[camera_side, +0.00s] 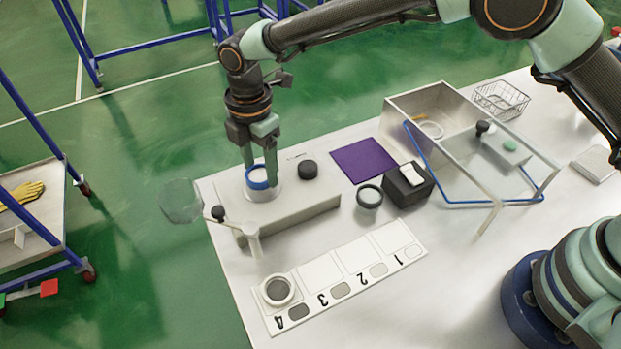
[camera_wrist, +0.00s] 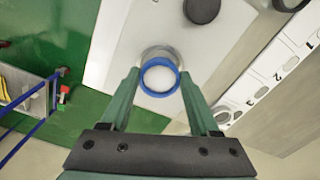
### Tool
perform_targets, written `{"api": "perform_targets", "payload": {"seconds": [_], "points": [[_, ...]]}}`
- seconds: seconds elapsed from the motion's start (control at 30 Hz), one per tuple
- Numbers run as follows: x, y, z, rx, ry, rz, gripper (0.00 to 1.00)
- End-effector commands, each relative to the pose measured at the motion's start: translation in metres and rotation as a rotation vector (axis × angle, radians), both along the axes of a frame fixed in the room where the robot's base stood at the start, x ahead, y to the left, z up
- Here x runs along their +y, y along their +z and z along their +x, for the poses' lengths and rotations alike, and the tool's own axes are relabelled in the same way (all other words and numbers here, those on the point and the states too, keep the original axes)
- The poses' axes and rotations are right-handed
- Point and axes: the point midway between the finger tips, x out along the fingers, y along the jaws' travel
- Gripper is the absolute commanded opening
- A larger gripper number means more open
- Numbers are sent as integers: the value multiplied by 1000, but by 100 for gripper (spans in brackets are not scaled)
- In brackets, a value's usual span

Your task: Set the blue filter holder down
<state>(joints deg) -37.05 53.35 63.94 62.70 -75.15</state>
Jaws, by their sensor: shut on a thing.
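The blue filter holder (camera_side: 257,183) is a blue ring with a white disc inside. My gripper (camera_side: 259,173) is shut on it, one finger on each side. The holder is at a round pale seat (camera_side: 263,195) on the left part of the grey block (camera_side: 310,203). I cannot tell whether it rests on the seat or hangs just above it. In the wrist view the blue ring (camera_wrist: 172,91) is between the green fingertips of my gripper (camera_wrist: 159,76), with the grey seat (camera_wrist: 158,52) partly hidden behind it.
A black cap (camera_side: 308,169) stands on the block. A clear round lid (camera_side: 182,201) is raised at its left. A numbered white strip (camera_side: 352,270) bears a white ring (camera_side: 264,291) by 4. A purple mat (camera_side: 363,160), dark ring (camera_side: 369,195), black box (camera_side: 400,190) and clear-fronted enclosure (camera_side: 425,100) are to the right.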

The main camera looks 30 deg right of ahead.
Motion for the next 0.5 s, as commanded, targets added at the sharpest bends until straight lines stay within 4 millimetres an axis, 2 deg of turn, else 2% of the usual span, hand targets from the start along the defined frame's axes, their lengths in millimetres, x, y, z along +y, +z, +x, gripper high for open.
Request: {"api": "perform_targets", "payload": {"seconds": [0.03,0.13,0.5], "points": [[0,-10,-1,3,0,-2,10],[0,-21,0,1,0,-2,10],[0,-24,0,1,0,0,10]]}}
